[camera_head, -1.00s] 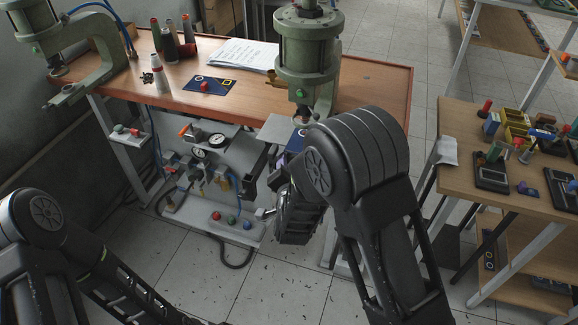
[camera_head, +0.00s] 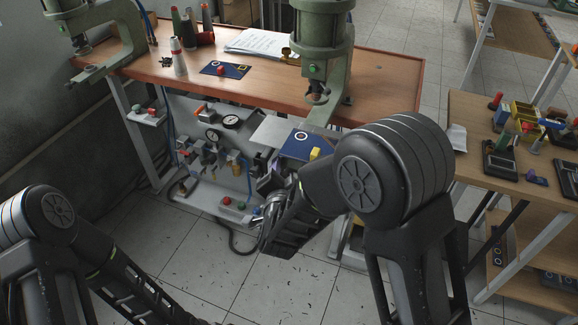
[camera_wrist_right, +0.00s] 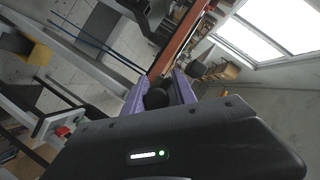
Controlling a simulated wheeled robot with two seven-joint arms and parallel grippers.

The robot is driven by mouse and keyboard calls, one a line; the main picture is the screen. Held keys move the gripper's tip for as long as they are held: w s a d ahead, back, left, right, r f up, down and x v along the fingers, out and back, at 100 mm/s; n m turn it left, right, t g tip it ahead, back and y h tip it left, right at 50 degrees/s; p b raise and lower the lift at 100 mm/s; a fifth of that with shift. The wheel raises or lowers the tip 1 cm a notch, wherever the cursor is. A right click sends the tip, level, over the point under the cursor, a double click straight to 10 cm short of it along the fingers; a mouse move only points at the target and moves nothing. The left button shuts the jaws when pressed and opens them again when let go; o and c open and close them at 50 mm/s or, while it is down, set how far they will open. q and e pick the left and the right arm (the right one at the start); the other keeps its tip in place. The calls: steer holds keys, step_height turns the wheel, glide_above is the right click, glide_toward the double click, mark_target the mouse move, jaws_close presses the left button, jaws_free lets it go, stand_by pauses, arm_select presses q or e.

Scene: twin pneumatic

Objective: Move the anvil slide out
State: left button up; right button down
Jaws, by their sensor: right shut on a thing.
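The anvil slide is a flat plate below the head of the right green press (camera_head: 320,50); its blue top (camera_head: 298,150) bears a white ring mark and a yellow block (camera_head: 315,153). A light grey plate (camera_head: 272,132) lies beside it. My right gripper (camera_head: 270,180) is at the front left of the blue top, partly hidden by its own wrist. In the wrist view its purple fingers (camera_wrist_right: 160,84) are closed around a round black knob (camera_wrist_right: 157,98). How the knob joins the slide is hidden. My left arm is at lower left, its gripper out of view.
The wooden bench (camera_head: 385,85) holds papers (camera_head: 258,42), spools and a second green press (camera_head: 112,40) at left. Gauges and valves (camera_head: 212,150) sit on a panel below. A cluttered side table (camera_head: 475,120) stands at right. Floor in front is open.

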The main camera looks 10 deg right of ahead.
steer(key=shift+s+d+f, duration=0.1)
steer(key=shift+s+f, duration=0.35)
steer(key=shift+s, duration=0.05)
steer(key=c, duration=1.2)
jaws_free()
steer(key=shift+d, duration=0.1)
steer(key=shift+w+r, duration=0.1)
steer(key=shift+a+r, duration=0.2)
steer(key=b+v, duration=0.1)
steer(key=v, duration=0.6)
steer(key=shift+s+r, duration=0.1)
steer(key=shift+s, duration=0.2)
steer(key=shift+a, duration=0.1)
